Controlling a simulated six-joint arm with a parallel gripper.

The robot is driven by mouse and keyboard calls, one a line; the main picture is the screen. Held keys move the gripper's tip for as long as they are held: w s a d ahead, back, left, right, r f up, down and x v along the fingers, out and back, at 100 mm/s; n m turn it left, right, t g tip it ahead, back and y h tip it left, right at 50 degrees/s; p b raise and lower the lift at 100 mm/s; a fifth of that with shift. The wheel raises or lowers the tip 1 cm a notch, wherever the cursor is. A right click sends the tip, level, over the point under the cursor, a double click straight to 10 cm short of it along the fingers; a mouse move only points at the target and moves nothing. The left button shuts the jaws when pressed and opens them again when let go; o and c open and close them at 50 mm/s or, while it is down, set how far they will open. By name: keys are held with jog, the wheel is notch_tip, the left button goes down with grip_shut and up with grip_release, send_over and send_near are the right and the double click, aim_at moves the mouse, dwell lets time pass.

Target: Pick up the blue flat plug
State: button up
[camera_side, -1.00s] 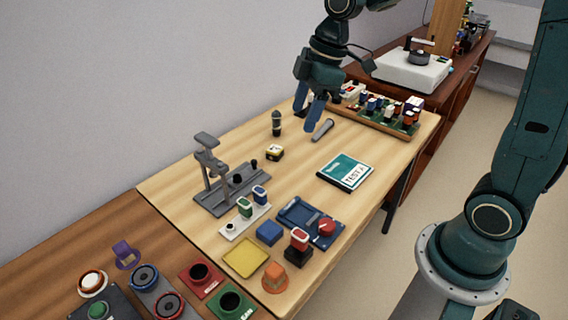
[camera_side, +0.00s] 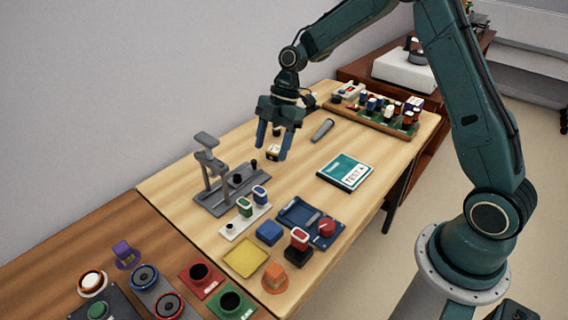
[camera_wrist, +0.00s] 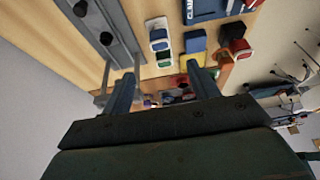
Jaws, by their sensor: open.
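My gripper (camera_side: 274,148) is open and empty, pointing down above the middle of the light wooden table. A blue-and-white plug (camera_side: 260,195) stands upright on a white strip (camera_side: 232,231), beside a green one (camera_side: 244,207). It also shows in the wrist view (camera_wrist: 158,34), ahead of the fingers (camera_wrist: 160,74). A plain blue block (camera_side: 269,232) lies right of the strip; it shows in the wrist view (camera_wrist: 195,41). I cannot tell for sure which of these is the blue flat plug. My gripper touches neither. A small yellow-and-black object (camera_side: 274,153) appears between the fingers in the side view.
A grey stand (camera_side: 210,175) rises left of the strip. A blue tray (camera_side: 310,219), red plug (camera_side: 299,238), yellow square (camera_side: 245,257) and orange piece (camera_side: 275,278) crowd the front. A teal book (camera_side: 345,172) lies right. A rack of several coloured plugs (camera_side: 375,110) stands behind.

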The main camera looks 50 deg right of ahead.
aim_at(260, 189)
jog(key=shift+f, duration=0.1)
jog(key=shift+x, duration=4.2)
jog(key=shift+x, duration=2.6)
jog(key=c, duration=1.1)
